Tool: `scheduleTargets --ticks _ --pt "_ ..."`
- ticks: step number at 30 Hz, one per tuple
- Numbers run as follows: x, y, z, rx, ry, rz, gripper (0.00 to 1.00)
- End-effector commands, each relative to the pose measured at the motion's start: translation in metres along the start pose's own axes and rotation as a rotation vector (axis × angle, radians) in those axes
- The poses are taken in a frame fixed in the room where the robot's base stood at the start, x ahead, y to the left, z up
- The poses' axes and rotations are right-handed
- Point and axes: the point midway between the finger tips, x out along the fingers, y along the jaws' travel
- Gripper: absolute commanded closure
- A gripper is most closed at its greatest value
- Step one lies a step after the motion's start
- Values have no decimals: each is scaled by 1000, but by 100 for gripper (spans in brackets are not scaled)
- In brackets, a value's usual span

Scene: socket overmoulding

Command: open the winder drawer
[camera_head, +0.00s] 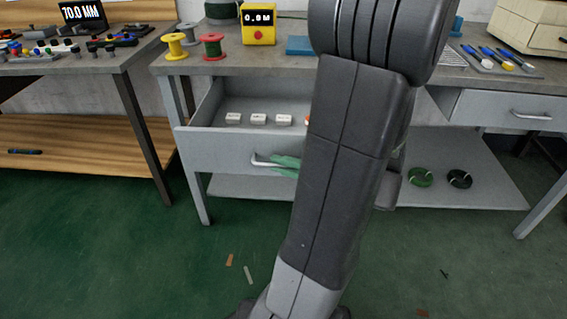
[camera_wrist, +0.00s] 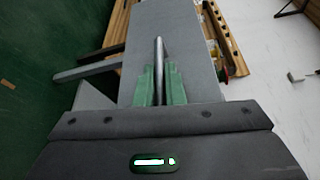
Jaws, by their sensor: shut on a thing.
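The winder drawer (camera_head: 222,148) is a grey drawer under the workbench, and it stands pulled out, with several small white blocks (camera_head: 258,118) inside. Its bar handle (camera_head: 262,161) is on the front face. My gripper (camera_head: 288,163) has green fingers and is shut on this handle. In the wrist view the green fingers of my gripper (camera_wrist: 158,88) close around the handle bar (camera_wrist: 159,55), in front of the grey drawer front (camera_wrist: 190,50). My arm hides the right part of the drawer.
The workbench (camera_head: 180,66) carries yellow and red spools and a yellow meter (camera_head: 258,22). A second drawer (camera_head: 510,110) at the right is shut. A lower shelf (camera_head: 480,190) holds green and black coils (camera_head: 459,179). Scraps lie on the green floor.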

Motion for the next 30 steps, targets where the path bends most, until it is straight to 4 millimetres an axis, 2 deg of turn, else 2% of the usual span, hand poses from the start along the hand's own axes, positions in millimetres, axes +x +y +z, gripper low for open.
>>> scheduleTargets --ticks 2,3,6,15,19,23,30 --pt "0 0 0 1 2 1 100" --pt "0 0 0 1 2 1 89" --pt "0 0 0 0 1 1 69" --pt "-1 0 0 0 1 0 69" --pt "-7 0 -1 0 2 1 69" --pt "-23 -1 -1 0 5 0 69" --pt "-64 -2 -1 1 6 -1 69"
